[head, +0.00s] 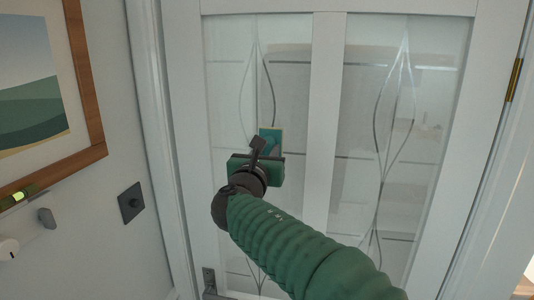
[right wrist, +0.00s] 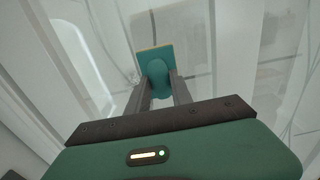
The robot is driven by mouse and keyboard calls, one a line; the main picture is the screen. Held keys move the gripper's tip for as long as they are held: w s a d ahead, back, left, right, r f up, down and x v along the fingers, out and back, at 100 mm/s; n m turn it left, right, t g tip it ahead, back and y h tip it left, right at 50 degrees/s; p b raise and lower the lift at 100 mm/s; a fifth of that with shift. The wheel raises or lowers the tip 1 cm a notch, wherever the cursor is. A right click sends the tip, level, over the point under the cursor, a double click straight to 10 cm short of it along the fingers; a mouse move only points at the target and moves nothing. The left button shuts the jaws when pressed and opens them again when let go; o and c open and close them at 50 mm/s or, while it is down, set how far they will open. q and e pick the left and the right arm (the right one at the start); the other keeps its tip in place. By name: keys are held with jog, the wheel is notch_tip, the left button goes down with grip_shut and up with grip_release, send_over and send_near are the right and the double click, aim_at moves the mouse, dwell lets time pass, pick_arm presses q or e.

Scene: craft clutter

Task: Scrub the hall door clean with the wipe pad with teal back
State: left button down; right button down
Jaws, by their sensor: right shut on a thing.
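The hall door (head: 326,100) is white with two glass panels that carry curved line patterns. My right gripper (head: 263,146) is in front of the left glass panel. It is shut on the wipe pad with teal back (head: 275,135), whose yellowish edge shows. In the right wrist view the pad (right wrist: 154,55) sits between the fingertips of the right gripper (right wrist: 157,85), its back towards me. The pad's far face is hidden, and I cannot tell whether it touches the glass. My left gripper is not in view.
A wood-framed picture (head: 84,75) hangs on the left wall. Below it are a dark square plate (head: 131,203) and a shelf or rail with small items (head: 47,218). A brass hinge (head: 514,80) is on the right door edge.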

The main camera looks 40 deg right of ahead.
jog(key=shift+w+a+p, duration=0.3)
jog(key=shift+w+a, duration=0.5)
jog(key=shift+w, duration=0.15)
jog(key=shift+w+a+p, duration=0.3)
jog(key=shift+w+a, duration=0.6)
jog(key=shift+w, duration=0.1)
